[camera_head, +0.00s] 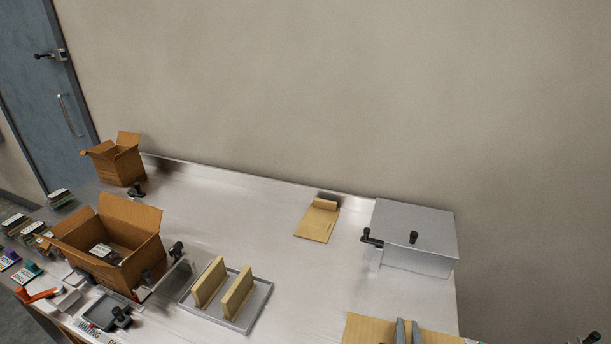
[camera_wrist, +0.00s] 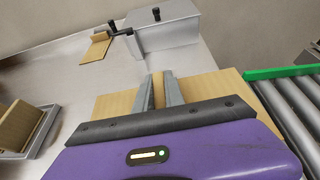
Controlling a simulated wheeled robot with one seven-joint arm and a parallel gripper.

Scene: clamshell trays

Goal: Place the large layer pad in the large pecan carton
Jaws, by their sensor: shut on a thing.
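My gripper (camera_head: 407,331) is at the bottom edge of the head view, right of centre. It is shut on the large layer pad (camera_head: 365,328), a flat tan board. In the wrist view, the fingers (camera_wrist: 159,91) pinch an upright tan tab, and the pad (camera_wrist: 112,105) spreads out on both sides beneath them. I cannot tell whether the pad touches the table. The larger brown carton (camera_head: 140,253) stands at the left with its flaps open and a dark, white-labelled pack (camera_head: 103,251) inside. Its pecan label cannot be read. It is far left of my gripper.
A smaller open carton (camera_head: 118,165) stands behind it. A grey tray (camera_head: 247,324) with two upright tan pieces lies between the large carton and my gripper. A smaller tan pad (camera_head: 316,224) lies at the back, beside a grey metal box (camera_head: 430,258). A green-railed roller conveyor (camera_wrist: 292,106) is at right.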

